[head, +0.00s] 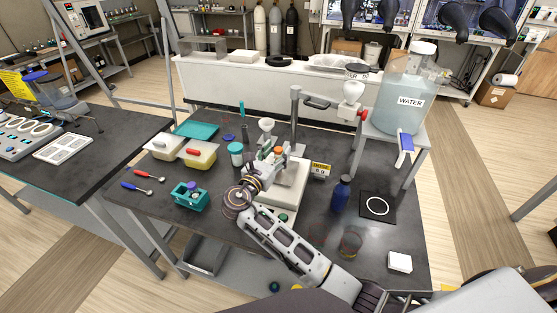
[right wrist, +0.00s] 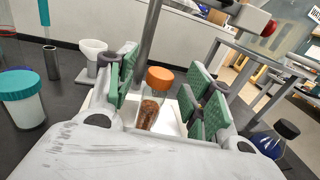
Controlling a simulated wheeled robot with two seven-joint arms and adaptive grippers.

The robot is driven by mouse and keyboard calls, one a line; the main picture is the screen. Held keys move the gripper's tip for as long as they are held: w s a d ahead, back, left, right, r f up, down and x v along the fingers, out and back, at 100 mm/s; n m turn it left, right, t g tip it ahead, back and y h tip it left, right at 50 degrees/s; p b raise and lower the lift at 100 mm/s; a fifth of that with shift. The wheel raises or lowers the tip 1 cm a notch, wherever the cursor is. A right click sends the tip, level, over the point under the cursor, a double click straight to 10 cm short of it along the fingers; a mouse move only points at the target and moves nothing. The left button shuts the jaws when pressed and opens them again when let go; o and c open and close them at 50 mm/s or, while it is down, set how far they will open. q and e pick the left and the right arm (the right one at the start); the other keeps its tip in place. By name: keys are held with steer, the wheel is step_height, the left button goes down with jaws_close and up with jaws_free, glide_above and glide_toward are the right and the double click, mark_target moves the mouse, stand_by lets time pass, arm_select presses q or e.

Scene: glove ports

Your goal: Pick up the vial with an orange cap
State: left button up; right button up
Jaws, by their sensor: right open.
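The vial with an orange cap (right wrist: 155,98) is clear with brown contents and stands upright on a white surface. In the head view its orange cap (head: 279,150) shows over the white base of the stand (head: 287,187); the rest is mostly hidden by my gripper. My right gripper (head: 270,157) is open. In the right wrist view its green-padded fingers (right wrist: 158,92) stand on either side of the vial, with visible gaps to it. My left gripper is not in view.
A white funnel holder (head: 267,126) and a teal-lidded jar (head: 236,154) stand left of the vial. A blue bottle (head: 341,194) stands to the right. The stand's grey post (head: 295,118) rises behind. A teal rack (head: 190,196) is at the left; the table's front middle is partly clear.

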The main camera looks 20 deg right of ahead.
steer(key=shift+x, duration=0.9)
steer(key=c, duration=1.1)
